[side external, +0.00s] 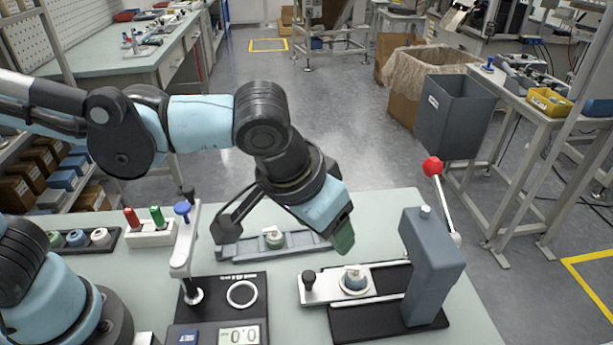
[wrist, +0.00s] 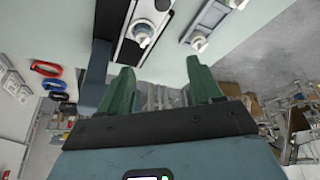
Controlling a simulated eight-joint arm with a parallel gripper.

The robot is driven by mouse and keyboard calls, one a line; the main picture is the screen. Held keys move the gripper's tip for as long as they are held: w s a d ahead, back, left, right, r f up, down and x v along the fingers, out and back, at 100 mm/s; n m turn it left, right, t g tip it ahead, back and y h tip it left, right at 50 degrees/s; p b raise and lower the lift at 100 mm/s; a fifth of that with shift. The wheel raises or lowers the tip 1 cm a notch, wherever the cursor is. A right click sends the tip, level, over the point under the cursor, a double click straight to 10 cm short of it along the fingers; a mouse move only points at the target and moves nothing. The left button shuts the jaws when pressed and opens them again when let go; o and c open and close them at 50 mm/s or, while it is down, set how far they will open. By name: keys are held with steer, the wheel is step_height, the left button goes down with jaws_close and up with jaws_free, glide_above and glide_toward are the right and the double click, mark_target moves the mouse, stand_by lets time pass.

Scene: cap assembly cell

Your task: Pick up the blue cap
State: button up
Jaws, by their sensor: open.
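A blue cap (side external: 76,237) sits in a dark tray (side external: 118,240) at the left of the table, between a green cap (side external: 54,239) and a white cap (side external: 99,235). My gripper (side external: 342,238) is well to the right of it, above the table behind the press. In the wrist view the green fingers (wrist: 161,88) stand apart with nothing between them. A pale part with some blue at its base (side external: 355,280) sits on the press slide; it also shows in the wrist view (wrist: 142,34). The tray caps do not show clearly in the wrist view.
A grey press (side external: 432,265) with a red-knobbed lever stands at the right. A grey rail (side external: 235,249) holds a pale part (side external: 274,239) behind the slide. A gauge stand with a blue knob (side external: 182,208) and a white block with red and green handles (side external: 150,234) lie between tray and gripper.

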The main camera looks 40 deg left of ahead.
mark_target(355, 270)
steer(key=d+f, duration=0.1)
steer(key=f, duration=0.1)
steer(key=w+d+f, duration=0.1)
steer(key=f, duration=0.1)
steer(key=d+f, duration=0.1)
steer(key=f, duration=0.1)
steer(key=shift+w+d+f, duration=0.3)
steer(key=shift+d+f, duration=0.05)
steer(key=shift+f, duration=0.05)
steer(key=shift+x, duration=2.6)
steer(key=shift+w+a+r, duration=0.1)
steer(key=shift+w, duration=0.1)
steer(key=c, duration=0.8)
